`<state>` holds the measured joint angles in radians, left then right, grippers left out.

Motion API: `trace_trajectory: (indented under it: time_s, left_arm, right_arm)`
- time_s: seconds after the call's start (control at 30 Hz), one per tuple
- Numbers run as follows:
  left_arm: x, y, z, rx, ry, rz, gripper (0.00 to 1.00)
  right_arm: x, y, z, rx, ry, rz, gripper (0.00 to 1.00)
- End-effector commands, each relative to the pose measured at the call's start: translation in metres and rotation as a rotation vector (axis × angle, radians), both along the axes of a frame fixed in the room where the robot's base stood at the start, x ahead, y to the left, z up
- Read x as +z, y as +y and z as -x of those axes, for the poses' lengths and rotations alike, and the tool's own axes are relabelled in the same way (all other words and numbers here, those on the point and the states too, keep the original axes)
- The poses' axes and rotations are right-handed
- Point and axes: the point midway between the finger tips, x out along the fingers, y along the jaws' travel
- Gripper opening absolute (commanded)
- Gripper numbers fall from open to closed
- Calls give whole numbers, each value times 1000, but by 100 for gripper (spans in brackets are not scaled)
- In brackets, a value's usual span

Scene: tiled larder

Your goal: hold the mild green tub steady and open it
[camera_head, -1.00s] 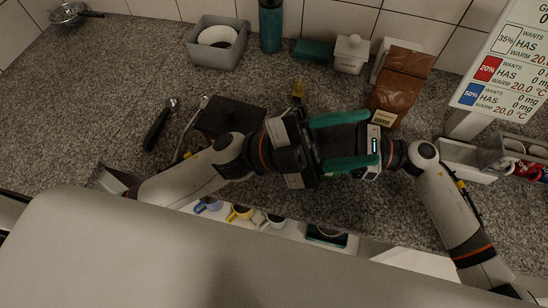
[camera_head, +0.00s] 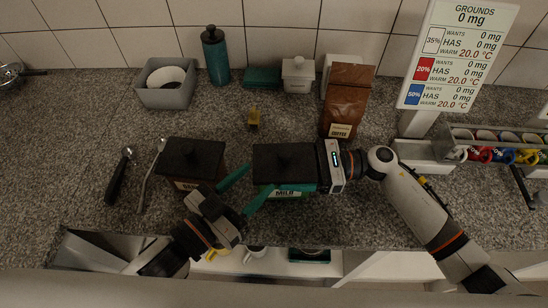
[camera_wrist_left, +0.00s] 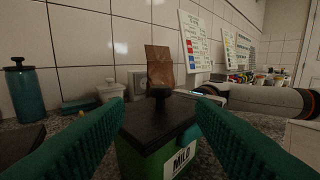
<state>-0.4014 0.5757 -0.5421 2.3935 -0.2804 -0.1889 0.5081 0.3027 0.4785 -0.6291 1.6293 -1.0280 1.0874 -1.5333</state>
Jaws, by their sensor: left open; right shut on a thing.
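The mild green tub (camera_head: 296,194) stands upright on the counter, its dark lid (camera_head: 270,160) and knob on top. In the left wrist view the tub (camera_wrist_left: 150,162) shows its green wall and MILD label straight ahead. My right gripper (camera_head: 300,168) comes in from the right and is shut on the tub, one teal finger along its front side. My left gripper (camera_head: 259,178) is open at the tub's left front. In its wrist view the lid (camera_wrist_left: 158,120) and knob lie beyond and between the two teal fingers; I see no contact.
A second dark-lidded tub (camera_head: 192,158) stands close left of my left gripper. A brown coffee bag (camera_head: 346,100), white pot (camera_head: 298,75), grey bin (camera_head: 166,84) and teal bottle (camera_head: 215,55) stand behind. An open drawer with mugs lies below the front edge. The sign (camera_head: 458,55) stands right.

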Motion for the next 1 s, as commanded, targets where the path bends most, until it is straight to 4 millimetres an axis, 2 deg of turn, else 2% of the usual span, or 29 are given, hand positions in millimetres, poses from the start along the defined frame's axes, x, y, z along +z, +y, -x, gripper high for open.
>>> trace_trajectory:
  time_s: [0.5,0.7,1.0]
  left_arm:
    - [1,-53,-64,-1,-4,1,50]
    - [0,-61,-74,-1,-3,0,50]
    - [0,-62,-75,-1,-3,0,49]
  right_arm:
    - [0,0,0,-1,0,1,35]
    - [0,0,0,-1,0,1,35]
    - [0,0,0,-1,0,1,35]
